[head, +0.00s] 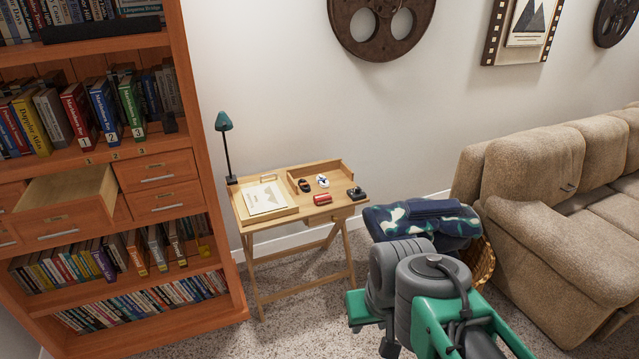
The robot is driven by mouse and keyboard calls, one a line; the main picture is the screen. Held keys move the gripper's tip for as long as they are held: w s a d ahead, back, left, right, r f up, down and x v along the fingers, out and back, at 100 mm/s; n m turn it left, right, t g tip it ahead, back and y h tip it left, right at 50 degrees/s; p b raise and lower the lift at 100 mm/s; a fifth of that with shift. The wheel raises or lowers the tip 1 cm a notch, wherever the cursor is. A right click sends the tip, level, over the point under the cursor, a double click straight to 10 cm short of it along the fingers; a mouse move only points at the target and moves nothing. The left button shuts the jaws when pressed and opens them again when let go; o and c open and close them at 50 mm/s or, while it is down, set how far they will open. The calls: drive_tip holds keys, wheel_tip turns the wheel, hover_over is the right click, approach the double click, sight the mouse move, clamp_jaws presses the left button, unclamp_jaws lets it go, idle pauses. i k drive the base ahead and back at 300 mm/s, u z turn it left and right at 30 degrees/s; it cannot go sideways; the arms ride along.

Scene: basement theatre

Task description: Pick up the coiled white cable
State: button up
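A small white item (322,181) with a dark part at its middle lies in the tray section of the small wooden desk (248,212). It looks like the coiled white cable, but it is too small to make out clearly. A dark brown item (304,185) lies just left of it, and a red item (323,199) lies in front of it. My grey and green arm shows at the lower right, in front of and to the right of the desk. My gripper's fingers cannot be made out, and nothing of mine touches the desk items.
A black item (356,193) sits at the desk's right edge. A teal lamp (224,122) and a paper (265,197) are on its left. A bookcase (215,240) with an open drawer (65,200) stands left. A blanket-filled basket (481,262) and sofa (550,220) stand right.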

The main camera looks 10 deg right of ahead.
sight(321, 181)
drive_tip(key=z, duration=0.35)
drive_tip(key=i, duration=1.3)
drive_tip(key=u, duration=0.7)
drive_tip(key=i, duration=1)
drive_tip(key=u, duration=0.7)
